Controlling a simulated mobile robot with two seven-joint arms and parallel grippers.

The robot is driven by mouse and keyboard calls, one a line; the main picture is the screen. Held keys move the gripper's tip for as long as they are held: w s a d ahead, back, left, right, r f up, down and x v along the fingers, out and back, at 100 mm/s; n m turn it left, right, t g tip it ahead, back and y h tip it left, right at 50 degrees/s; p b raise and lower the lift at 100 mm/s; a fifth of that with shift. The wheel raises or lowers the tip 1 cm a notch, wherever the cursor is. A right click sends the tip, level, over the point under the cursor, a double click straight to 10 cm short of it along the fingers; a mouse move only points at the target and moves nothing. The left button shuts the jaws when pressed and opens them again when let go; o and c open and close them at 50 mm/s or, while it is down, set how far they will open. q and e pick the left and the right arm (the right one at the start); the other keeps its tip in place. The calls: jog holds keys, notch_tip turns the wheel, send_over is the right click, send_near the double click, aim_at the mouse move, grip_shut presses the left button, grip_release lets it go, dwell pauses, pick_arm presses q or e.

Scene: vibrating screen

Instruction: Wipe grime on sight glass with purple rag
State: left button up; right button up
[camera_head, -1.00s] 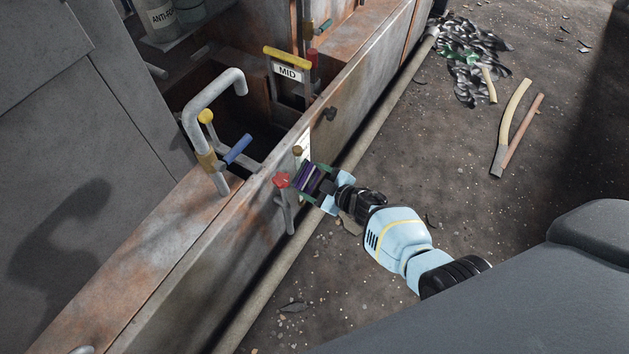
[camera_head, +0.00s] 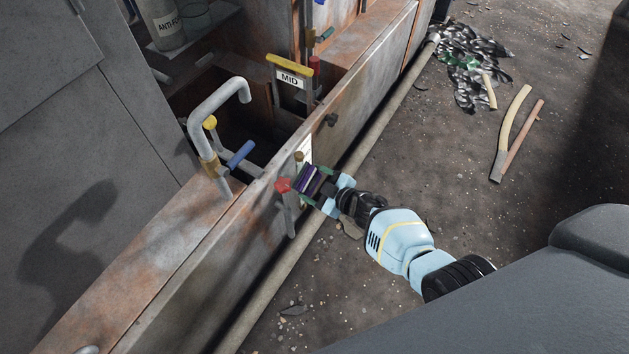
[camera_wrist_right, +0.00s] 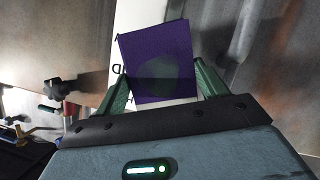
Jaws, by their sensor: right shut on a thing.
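My right gripper (camera_head: 319,190) is shut on the purple rag (camera_head: 308,179) at the outer wall of the rusty trough. In the right wrist view the rag (camera_wrist_right: 150,45) shows as a flat purple square between the green fingers, with a darker round patch on it. Behind it is a white lettered plate (camera_wrist_right: 127,18). My left gripper is not in view.
The trough wall (camera_head: 170,262) runs diagonally, with a bent grey pipe (camera_head: 205,110) and blue handle (camera_head: 240,154) above it. A yellow-handled MID gate (camera_head: 289,77) stands behind. A floor pipe (camera_head: 262,297) runs along the wall. Tools (camera_head: 513,130) and scraps lie on open floor.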

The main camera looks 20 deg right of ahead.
aim_at(312, 191)
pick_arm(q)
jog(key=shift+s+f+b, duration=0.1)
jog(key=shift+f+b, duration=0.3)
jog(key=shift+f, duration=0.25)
pick_arm(e)
jog(key=shift+f, duration=0.75)
jog(key=shift+f+b, duration=1.1)
jog(key=shift+f, duration=0.4)
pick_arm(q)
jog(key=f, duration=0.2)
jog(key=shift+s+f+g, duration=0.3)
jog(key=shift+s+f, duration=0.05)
pick_arm(e)
jog(key=shift+w+a, duration=0.1)
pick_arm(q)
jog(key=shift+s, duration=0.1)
pick_arm(e)
jog(key=shift+f, duration=0.1)
pick_arm(q)
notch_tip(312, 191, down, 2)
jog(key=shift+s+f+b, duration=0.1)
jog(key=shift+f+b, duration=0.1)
jog(key=shift+b, duration=1)
pick_arm(e)
notch_tip(312, 191, down, 3)
jog(key=shift+r, duration=0.1)
